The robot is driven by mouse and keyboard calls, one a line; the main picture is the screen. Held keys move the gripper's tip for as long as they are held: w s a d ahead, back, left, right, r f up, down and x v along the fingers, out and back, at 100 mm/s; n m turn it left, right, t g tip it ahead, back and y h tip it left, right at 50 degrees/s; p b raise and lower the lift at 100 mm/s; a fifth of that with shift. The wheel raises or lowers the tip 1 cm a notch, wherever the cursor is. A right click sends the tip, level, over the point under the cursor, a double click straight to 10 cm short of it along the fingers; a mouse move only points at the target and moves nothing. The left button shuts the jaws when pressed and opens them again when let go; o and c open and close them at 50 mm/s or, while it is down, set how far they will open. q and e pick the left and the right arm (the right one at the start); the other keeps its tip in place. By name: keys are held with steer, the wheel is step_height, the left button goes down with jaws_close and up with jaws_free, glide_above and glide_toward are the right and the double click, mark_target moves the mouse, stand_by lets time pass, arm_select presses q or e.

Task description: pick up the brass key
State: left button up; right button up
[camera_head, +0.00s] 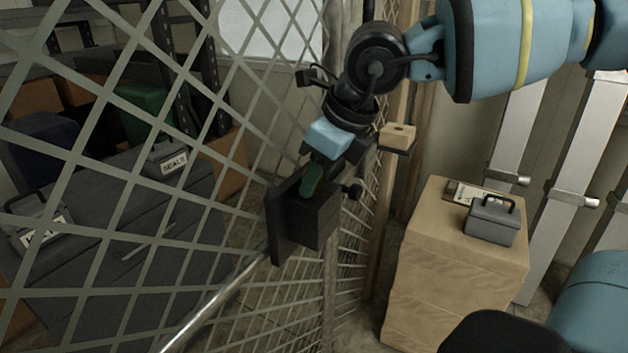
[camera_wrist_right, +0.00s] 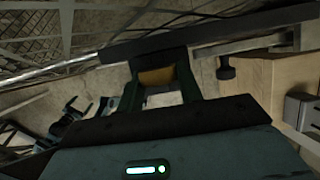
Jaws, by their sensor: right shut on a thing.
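My right gripper (camera_head: 313,182) is at the dark lock box (camera_head: 318,222) on the mesh gate (camera_head: 150,130). In the right wrist view, its two dark green fingers (camera_wrist_right: 158,72) are shut on a small brass-brown piece, the brass key (camera_wrist_right: 157,77). The key's far end is hidden by a dark bar, so I cannot tell whether it sits in the lock. In the head view the key is hidden by the fingers. My left gripper is not in view.
A wooden cabinet (camera_head: 450,270) at right carries a grey box (camera_head: 491,221) and a clipboard (camera_head: 475,193). Behind the mesh are a grey chest (camera_head: 110,230) and a box marked SEALS (camera_head: 168,160). A metal rod (camera_head: 215,300) runs from the lock box to lower left.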

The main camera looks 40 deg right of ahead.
steer(key=shift+r, duration=0.1)
step_height(320, 180, up, 7)
steer(key=p, duration=0.2)
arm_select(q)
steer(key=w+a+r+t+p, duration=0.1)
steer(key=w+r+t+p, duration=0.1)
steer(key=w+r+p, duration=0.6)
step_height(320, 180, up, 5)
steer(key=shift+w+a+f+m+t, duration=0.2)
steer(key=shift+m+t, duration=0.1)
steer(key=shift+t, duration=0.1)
arm_select(e)
steer(key=s+d, duration=0.3)
steer(key=s, duration=0.5)
steer(key=s+d, duration=0.3)
steer(key=s, duration=0.5)
steer(key=shift+s+d, duration=0.3)
steer(key=shift+d, duration=0.1)
